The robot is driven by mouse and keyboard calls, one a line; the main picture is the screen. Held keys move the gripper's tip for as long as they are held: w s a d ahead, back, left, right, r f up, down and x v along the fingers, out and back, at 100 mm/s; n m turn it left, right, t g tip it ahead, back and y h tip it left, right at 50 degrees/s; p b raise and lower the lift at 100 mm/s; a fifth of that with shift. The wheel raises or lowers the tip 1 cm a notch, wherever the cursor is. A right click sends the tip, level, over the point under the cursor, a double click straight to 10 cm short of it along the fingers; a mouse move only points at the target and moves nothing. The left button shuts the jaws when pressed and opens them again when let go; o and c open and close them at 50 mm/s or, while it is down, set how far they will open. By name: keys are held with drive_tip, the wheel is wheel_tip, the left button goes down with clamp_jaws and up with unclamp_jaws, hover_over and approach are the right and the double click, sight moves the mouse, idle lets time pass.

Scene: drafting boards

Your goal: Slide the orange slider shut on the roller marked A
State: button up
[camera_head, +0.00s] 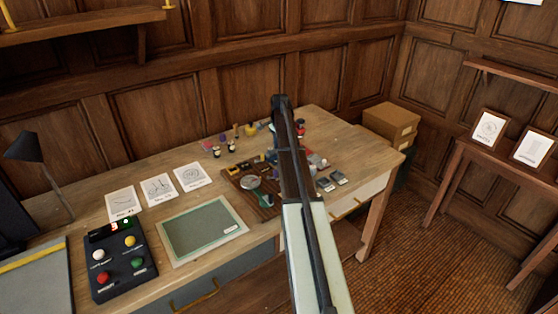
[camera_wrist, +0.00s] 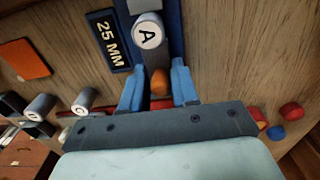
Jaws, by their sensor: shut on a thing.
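The roller marked A (camera_wrist: 148,33) shows at the top of the wrist view, with a white end bearing a black letter. Just below it is the orange slider (camera_wrist: 159,82), on a dark blue strip. My gripper (camera_wrist: 157,76) has its blue fingers on either side of the slider and is shut on it. A gap shows between the slider and the roller's white end. The slider's lower part and the exact finger contact are hard to see. In the head view my arm hides the gripper, the slider and this roller.
A "25 MM" plate (camera_wrist: 109,40) lies beside the roller. Other rollers (camera_wrist: 42,105) and an orange piece (camera_wrist: 25,59) are at left; red and blue pieces (camera_wrist: 275,132) are at right. In the head view, a green board (camera_head: 205,232) and a button box (camera_head: 121,262) occupy the desk's left.

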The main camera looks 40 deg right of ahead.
drive_tip(key=o, duration=0.8)
drive_tip(key=shift+r, duration=0.15)
drive_tip(key=shift+r, duration=3.4)
